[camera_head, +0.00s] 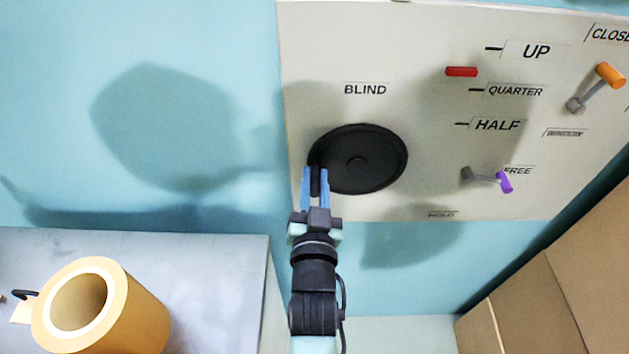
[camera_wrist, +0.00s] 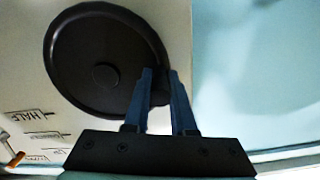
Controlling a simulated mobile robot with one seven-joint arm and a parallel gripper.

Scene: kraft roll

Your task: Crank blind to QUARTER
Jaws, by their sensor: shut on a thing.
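The BLIND crank is a black round wheel (camera_head: 365,160) on a pale wall panel (camera_head: 400,30), under the word BLIND. A dark knob (camera_head: 315,180) stands at its lower left edge. My gripper (camera_head: 315,176) has its blue fingers on either side of this knob and is shut on it. In the wrist view the wheel (camera_wrist: 100,60) fills the upper left and the fingers (camera_wrist: 160,85) close at its rim; the knob is mostly hidden between them. A red marker (camera_head: 461,72) sits beside the scale, between the UP and QUARTER (camera_head: 515,91) marks, nearer QUARTER. HALF (camera_head: 497,125) is below.
An orange-handled lever (camera_head: 610,75) and a purple-handled lever (camera_head: 504,182) are on the panel at right. A kraft roll (camera_head: 130,310) lies on a grey surface (camera_head: 210,260) at lower left. Cardboard boxes (camera_head: 560,290) stand at lower right.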

